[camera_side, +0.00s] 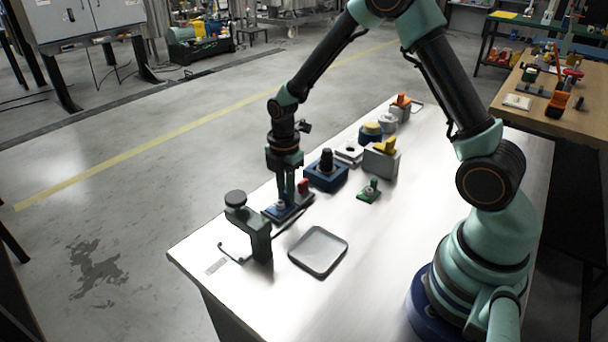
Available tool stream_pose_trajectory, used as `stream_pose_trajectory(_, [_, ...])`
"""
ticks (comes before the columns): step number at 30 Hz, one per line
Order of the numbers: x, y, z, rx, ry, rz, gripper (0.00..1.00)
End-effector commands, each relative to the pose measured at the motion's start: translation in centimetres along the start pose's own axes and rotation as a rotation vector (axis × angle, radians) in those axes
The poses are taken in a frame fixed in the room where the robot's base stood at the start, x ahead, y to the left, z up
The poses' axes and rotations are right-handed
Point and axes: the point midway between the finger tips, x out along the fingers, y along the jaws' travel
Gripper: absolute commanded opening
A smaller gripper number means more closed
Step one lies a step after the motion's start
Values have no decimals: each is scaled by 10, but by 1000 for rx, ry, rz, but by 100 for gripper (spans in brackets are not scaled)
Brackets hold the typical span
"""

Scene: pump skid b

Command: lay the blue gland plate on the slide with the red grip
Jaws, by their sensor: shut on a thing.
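My gripper (283,203) points straight down near the left end of the bench, its fingers shut on the blue gland plate (274,213). The plate looks flat and low, with a small pale part on top between the fingertips. The red grip (303,186) stands just right of my fingers, on a dark slide (306,199) that shows partly behind and beside the plate. My fingers hide part of both. I cannot tell whether the plate rests on the slide or is just above it.
A grey clamp-like post (259,236) with a black knob stands close at left. A shallow grey tray (318,250) lies in front. A blue block with a black knob (326,170), a green piece (369,192) and a grey block with a yellow top (381,160) stand to the right.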

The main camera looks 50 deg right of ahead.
Motion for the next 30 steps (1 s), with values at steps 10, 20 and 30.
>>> stream_pose_trajectory(10, [0,0,0,0,0,0,49])
stream_pose_trajectory(20, [-30,1,0,0,0,6,49])
stream_pose_trajectory(30, [-98,1,0,0,0,5,49])
